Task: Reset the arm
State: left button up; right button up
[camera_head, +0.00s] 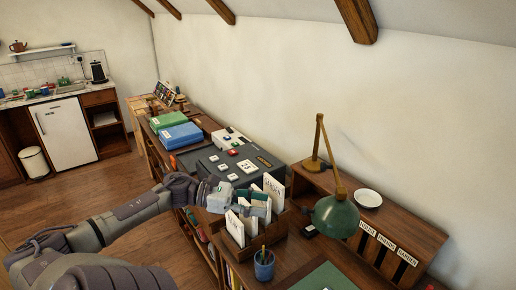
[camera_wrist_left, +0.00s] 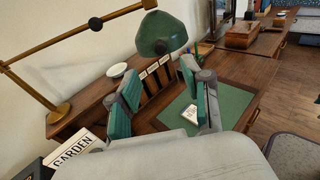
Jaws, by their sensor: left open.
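My left arm reaches in from the left in the head view. Its gripper (camera_head: 256,204) is over a wooden holder (camera_head: 283,222) with white cards, fingers apart. In the left wrist view, the gripper (camera_wrist_left: 160,95) has two teal-padded fingers spread with nothing held between them. A white card reading GARDEN (camera_head: 273,188) stands behind the fingers in the head view. It also shows at the lower left of the left wrist view (camera_wrist_left: 76,148). Another white card (camera_head: 235,228) stands in front. The gripper partly hides the holder. My right gripper is not in view.
A green desk lamp (camera_head: 336,214) and a blue pen cup (camera_head: 264,264) stand near the holder. A rack with labelled slots (camera_head: 388,243) and a white dish (camera_head: 368,198) are at the right. A dark console (camera_head: 232,162) lies behind. Open wooden floor (camera_head: 110,185) is at left.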

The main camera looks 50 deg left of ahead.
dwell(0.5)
